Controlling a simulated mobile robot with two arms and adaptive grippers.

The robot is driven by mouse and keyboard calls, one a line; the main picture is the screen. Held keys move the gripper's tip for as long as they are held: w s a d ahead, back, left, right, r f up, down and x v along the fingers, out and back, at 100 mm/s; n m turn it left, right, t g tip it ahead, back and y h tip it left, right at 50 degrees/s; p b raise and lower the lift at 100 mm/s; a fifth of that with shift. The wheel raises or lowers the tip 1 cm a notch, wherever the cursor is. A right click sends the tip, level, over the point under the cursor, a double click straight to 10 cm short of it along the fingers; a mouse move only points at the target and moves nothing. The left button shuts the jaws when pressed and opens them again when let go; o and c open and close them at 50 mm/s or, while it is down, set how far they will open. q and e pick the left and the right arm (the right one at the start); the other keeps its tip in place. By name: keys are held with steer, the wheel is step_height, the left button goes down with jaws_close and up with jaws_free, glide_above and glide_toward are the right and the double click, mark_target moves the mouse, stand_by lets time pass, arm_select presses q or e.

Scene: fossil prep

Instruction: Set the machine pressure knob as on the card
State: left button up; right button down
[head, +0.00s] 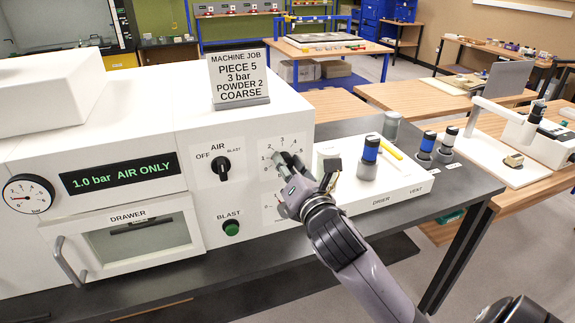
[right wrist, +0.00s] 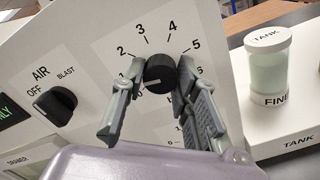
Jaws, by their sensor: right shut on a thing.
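The white machine has a black pressure knob (right wrist: 161,70) on a dial marked with numbers. A pale line on the knob points left, toward the side where the left finger hides the scale below 2. My right gripper (right wrist: 157,84) is shut on the knob, one finger on each side. In the head view the right gripper (head: 287,172) covers most of the dial. The machine display (head: 118,175) reads "1.0 bar AIR ONLY". The card (head: 239,78) on top reads "MACHINE JOB, PIECE 5, 3 bar, POWDER 2, COARSE". My left gripper is out of view.
Left of the dial are the AIR knob (head: 222,166) and the green BLAST button (head: 232,229). A round gauge (head: 28,194) and a drawer (head: 140,240) are further left. A jar labelled TANK FINE (right wrist: 267,68) stands right of the dial.

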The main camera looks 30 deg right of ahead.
steer(key=shift+m, duration=0.3)
steer(key=shift+f+m+p, duration=0.1)
steer(key=shift+m+p, duration=2.95)
steer(key=shift+m, duration=4.45)
steer(key=c, duration=1.2)
jaws_free()
steer(key=shift+c, duration=0.2)
